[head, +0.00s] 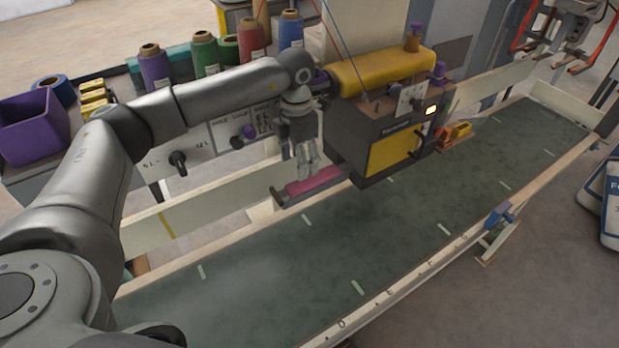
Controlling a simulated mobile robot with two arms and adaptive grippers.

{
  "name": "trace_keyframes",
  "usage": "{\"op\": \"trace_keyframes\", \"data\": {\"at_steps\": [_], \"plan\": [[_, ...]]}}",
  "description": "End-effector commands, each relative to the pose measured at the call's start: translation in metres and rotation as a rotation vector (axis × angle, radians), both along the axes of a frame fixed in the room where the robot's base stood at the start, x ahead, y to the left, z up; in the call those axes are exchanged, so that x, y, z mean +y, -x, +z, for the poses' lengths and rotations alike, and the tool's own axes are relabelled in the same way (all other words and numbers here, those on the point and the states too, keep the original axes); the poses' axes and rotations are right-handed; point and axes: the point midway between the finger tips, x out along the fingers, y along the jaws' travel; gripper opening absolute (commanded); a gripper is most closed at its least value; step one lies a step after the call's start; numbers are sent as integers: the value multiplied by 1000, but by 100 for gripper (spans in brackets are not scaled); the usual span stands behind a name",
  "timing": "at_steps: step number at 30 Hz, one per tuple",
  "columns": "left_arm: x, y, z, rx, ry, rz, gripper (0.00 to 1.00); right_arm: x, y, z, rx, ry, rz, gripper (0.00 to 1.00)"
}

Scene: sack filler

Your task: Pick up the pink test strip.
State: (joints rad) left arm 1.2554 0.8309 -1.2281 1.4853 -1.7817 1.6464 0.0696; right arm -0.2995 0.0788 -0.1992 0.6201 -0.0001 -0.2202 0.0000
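The pink test strip (322,180) lies on a narrow grey ledge in front of the sewing machine head, above the near edge of the conveyor's back rail. My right gripper is not in view.
The dark sewing machine (385,135) with a yellow panel stands just right of the strip. Thread cones (204,52) and a purple bin (35,127) stand on the bench behind. The green conveyor belt (400,232) below is clear. Sacks (612,205) lie at the far right.

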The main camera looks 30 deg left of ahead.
Motion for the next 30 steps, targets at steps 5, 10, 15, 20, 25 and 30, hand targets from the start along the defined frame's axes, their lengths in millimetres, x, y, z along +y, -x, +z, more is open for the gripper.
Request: {"op": "trace_keyframes", "data": {"at_steps": [5, 10, 15, 20, 25, 30], "plan": [[5, 2, -14, 8, -19, 3, 57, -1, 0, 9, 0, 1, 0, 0], [4, 3, -29, 7, -16, 3, 57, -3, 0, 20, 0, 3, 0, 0], [2, 5, -52, 8, -15, 2, 57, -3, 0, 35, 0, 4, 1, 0], [2, 4, -69, 5, -13, 3, 57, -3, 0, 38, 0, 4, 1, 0], [2, 3, -72, 3, -13, 2, 57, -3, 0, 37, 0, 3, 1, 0], [2, 3, -72, 3, -13, 2, 46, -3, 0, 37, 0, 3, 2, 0]]}}
